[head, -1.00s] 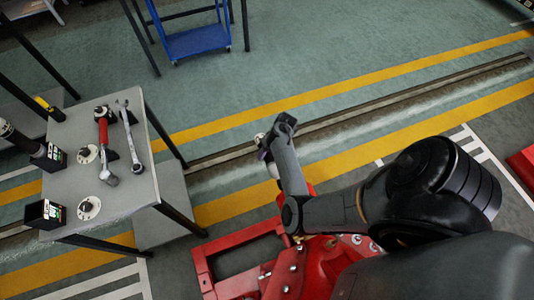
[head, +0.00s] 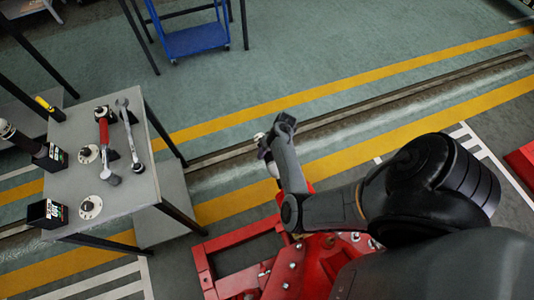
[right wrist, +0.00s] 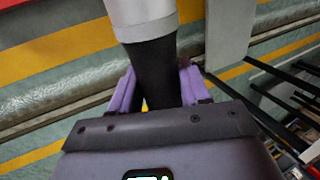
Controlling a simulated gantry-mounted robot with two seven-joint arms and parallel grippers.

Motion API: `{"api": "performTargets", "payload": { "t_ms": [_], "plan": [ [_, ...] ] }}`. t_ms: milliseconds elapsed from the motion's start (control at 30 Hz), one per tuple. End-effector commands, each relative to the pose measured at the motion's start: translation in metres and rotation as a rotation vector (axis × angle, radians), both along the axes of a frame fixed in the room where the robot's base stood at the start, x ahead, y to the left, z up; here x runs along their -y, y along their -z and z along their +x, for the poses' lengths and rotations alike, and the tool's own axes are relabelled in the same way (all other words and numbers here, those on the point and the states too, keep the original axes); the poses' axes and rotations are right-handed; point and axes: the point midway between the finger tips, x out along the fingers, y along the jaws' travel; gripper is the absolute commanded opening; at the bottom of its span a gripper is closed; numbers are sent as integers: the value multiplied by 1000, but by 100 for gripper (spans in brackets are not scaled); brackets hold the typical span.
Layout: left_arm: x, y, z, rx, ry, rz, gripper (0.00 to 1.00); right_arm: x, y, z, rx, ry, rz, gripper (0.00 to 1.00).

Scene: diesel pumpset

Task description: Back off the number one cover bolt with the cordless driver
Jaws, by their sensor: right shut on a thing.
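My right gripper (right wrist: 155,88) has purple fingers closed around the black grip of the cordless driver (right wrist: 155,68). The driver's pale grey and white body is at the top of the right wrist view; its working end is out of frame. In the head view my right gripper (head: 267,150) is largely hidden behind my own wrist, above the far side of the red pumpset (head: 315,270). Several pale bolt heads (head: 355,237) show on the red pumpset. I cannot tell which is the number one cover bolt, nor whether the driver touches one. My left gripper is out of view.
A grey table (head: 125,200) at left holds a red-handled tool (head: 104,140), a wrench (head: 132,140), black boxes (head: 46,213) and round white-topped pieces (head: 90,207). A blue cart (head: 195,40) stands at the back. The striped floor between is clear.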

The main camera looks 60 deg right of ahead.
Motion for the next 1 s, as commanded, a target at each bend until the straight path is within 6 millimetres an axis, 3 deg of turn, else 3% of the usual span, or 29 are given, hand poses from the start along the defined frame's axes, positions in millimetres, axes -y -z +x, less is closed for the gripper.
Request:
{"api": "performTargets", "payload": {
  "t_ms": [1000],
  "plan": [
    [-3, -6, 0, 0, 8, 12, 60, -4, -1, -4, 1, 1, 0, 0]
  ]
}}
